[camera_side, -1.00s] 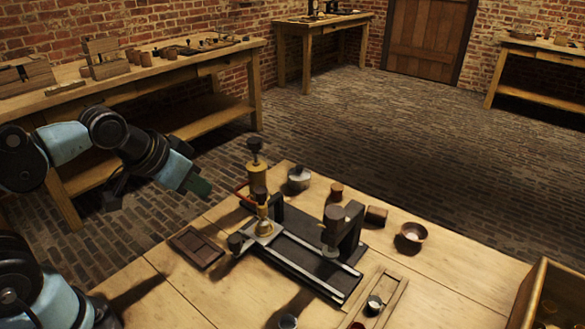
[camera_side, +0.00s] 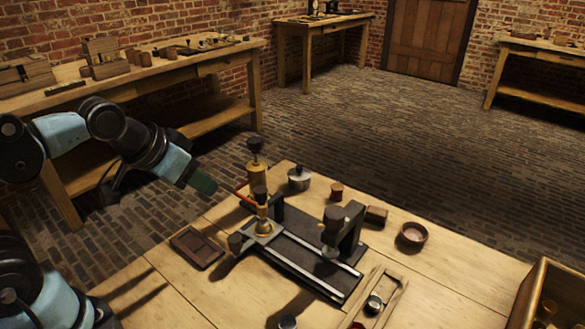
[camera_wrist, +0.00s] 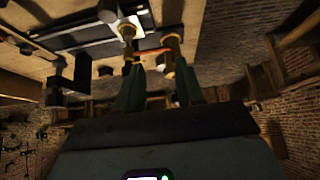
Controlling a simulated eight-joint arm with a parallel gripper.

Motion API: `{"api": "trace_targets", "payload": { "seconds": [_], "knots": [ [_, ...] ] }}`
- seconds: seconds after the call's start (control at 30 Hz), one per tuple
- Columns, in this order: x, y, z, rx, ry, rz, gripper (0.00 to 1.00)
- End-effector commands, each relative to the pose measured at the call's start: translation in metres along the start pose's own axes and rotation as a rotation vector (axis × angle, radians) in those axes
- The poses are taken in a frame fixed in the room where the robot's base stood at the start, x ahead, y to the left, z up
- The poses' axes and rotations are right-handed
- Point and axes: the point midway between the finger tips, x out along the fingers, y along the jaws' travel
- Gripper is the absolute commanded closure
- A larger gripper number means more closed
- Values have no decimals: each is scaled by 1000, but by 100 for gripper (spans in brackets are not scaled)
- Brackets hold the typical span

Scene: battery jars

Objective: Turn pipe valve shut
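The pipe valve is a brass fitting (camera_side: 263,226) with a dark top, standing at the left end of a black rail fixture on the table. A thin red lever (camera_side: 244,197) sticks out from it toward the upper left. In the wrist view the lever shows as an orange-red bar (camera_wrist: 148,51) between two brass parts. My gripper (camera_side: 203,184) is up and left of the valve, apart from it in the side view. In the wrist view its two green fingers (camera_wrist: 158,88) stand apart with nothing held between them.
A taller brass cylinder with a dark knob (camera_side: 256,150) stands just behind the valve. The black fixture (camera_side: 315,270) carries a dark upright press (camera_side: 340,232). A lidded metal pot (camera_side: 299,178), a wooden bowl (camera_side: 412,235) and a brown tray (camera_side: 197,247) lie around it.

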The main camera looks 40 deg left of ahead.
Motion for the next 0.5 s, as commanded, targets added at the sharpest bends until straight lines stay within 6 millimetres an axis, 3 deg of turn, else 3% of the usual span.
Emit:
{"api": "trace_targets", "payload": {
  "seconds": [0.1, 0.27, 0.5],
  "knots": [
    [-14, 0, -9, 0, 0, 0, 48],
    [-32, 0, -22, 0, 0, 0, 48],
    [-21, 5, -25, 298, -92, -61, 48]
  ]
}}
